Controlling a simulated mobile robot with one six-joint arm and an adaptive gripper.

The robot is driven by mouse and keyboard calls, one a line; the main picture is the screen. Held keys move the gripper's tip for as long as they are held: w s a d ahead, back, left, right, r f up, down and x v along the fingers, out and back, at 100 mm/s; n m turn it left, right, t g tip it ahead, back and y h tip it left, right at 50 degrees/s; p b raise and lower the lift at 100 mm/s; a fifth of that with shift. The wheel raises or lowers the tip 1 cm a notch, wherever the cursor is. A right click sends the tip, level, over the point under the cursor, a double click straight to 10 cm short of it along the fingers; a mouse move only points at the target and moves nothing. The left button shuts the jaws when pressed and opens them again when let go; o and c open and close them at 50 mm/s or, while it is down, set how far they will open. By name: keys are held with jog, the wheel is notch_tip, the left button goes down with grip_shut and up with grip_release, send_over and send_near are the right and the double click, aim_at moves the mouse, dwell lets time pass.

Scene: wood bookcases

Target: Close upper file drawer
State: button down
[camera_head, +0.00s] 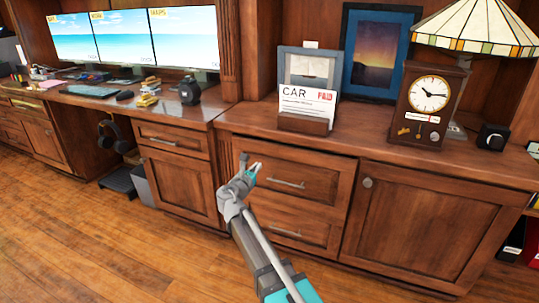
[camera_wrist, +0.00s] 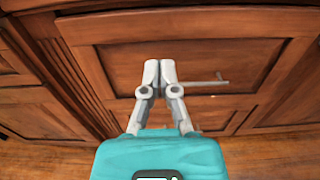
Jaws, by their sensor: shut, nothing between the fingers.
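The upper file drawer (camera_head: 315,177) is a brown wood panel front with a silver bar handle (camera_head: 286,184), in the cabinet right of the desk. It looks nearly flush with the cabinet; I cannot tell whether a small gap is left. In the wrist view the drawer front (camera_wrist: 215,62) fills the middle, with its handle (camera_wrist: 207,83) just right of the fingers. My gripper (camera_head: 256,167) is shut and empty, in front of the left part of the drawer front. Its fingertips (camera_wrist: 160,66) lie together; whether they touch the wood is unclear.
A lower drawer (camera_head: 290,225) sits below, partly hidden by my arm. A cabinet door (camera_head: 410,225) is to the right and another (camera_head: 183,186) to the left. A clock (camera_head: 428,100), lamp (camera_head: 480,28) and card holder (camera_head: 303,124) stand on top. The wood floor (camera_head: 90,240) is clear at left.

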aim_at(274, 146)
dwell(0.4)
jog(key=x, duration=1.4)
jog(key=shift+x, duration=1.1)
jog(key=shift+w+d, duration=0.1)
jog(key=shift+w, duration=0.45)
jog(key=shift+w+r, duration=0.1)
jog(key=shift+w, duration=0.05)
jog(key=v, duration=1.5)
jog(key=shift+s, duration=0.25)
